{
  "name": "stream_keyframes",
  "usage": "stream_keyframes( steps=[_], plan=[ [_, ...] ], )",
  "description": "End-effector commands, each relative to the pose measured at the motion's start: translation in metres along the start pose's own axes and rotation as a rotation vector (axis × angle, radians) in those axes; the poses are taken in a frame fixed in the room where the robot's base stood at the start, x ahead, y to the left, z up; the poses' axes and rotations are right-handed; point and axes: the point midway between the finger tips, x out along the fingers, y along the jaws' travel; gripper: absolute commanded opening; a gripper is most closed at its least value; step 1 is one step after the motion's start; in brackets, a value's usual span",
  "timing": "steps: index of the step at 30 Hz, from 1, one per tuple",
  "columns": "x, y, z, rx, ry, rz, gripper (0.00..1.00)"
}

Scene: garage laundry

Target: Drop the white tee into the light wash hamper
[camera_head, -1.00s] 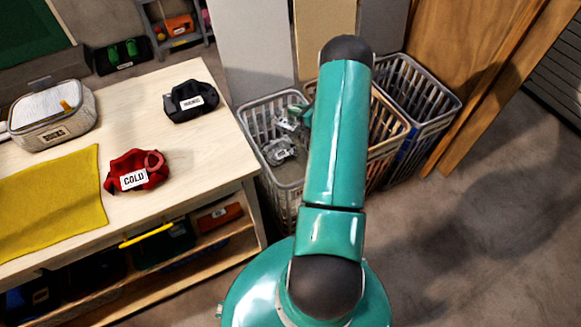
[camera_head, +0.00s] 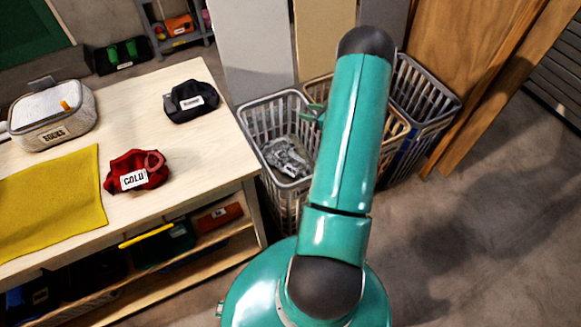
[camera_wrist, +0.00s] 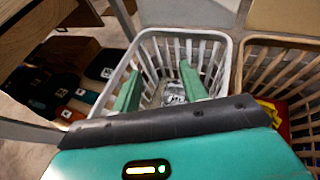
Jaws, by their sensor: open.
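A crumpled pale grey-white cloth (camera_head: 288,158), which looks like the white tee, lies low inside the light grey-white slatted hamper (camera_head: 268,101), the leftmost of three. In the wrist view the cloth (camera_wrist: 175,93) shows between my fingers, inside the pale hamper (camera_wrist: 222,38). My gripper (camera_wrist: 160,86) is open, its two green fingers apart over the hamper, with the cloth beyond them. In the head view only a bit of green at the hamper's right rim shows; my arm hides the rest.
A tan hamper (camera_head: 396,128) and a grey hamper (camera_head: 440,92) stand to the right, partly behind my arm. A wooden table (camera_head: 205,135) on the left holds a red bundle (camera_head: 137,172), a black bundle (camera_head: 190,102), a grey pouch (camera_head: 55,118) and a yellow cloth (camera_head: 55,205).

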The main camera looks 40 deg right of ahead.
Motion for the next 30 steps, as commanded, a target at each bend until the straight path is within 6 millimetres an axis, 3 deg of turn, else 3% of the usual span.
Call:
stream_keyframes(
  steps=[6,12,30],
  plan=[
    [-0.048,-0.001,0.0,0.0,0.0,-0.003,0.43],
    [-0.07,0.0,0.0,0.0,-0.001,-0.001,0.43],
    [-0.072,0.001,0.002,-0.004,0.0,0.003,0.43]
  ],
)
